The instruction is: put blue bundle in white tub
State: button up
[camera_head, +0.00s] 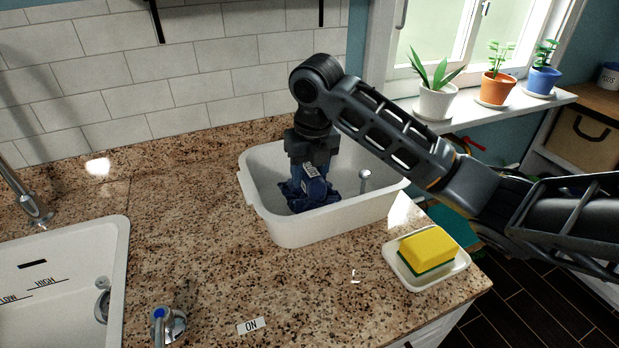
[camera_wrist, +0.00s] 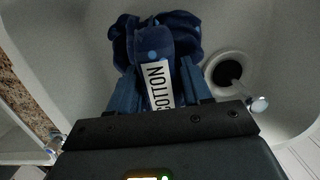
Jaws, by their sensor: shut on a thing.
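The white tub (camera_head: 315,229) stands on the granite counter near its back edge. The blue bundle (camera_head: 318,190) is down inside the tub's walls, toward its left half. My gripper (camera_head: 311,168) points down into the tub and is shut on the bundle. In the wrist view the blue bundle (camera_wrist: 184,32) sits between my fingers, with a white label reading COTTON facing the camera. The tub's pale inside (camera_wrist: 80,60) surrounds it there. The head view does not clearly show whether the bundle touches the tub floor.
A yellow and green sponge (camera_head: 428,250) lies on a white dish (camera_head: 437,281) right of the tub. A white sink (camera_head: 60,290) is at the left. Potted plants (camera_head: 497,86) line the windowsill. A dark round hole (camera_wrist: 228,72) shows in the tub. The counter's front is mostly clear.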

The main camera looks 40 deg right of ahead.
jog(key=shift+f, duration=0.95)
jog(key=shift+f, duration=0.2)
jog(key=o, duration=1.1)
jog(key=shift+r, duration=0.1)
jog(key=shift+r, duration=0.25)
jog(key=r, duration=0.4)
jog(key=s+r, duration=0.1)
jog(key=r, duration=0.6)
jog(key=shift+s+a+r, duration=0.3)
jog(key=shift+s+a, duration=0.05)
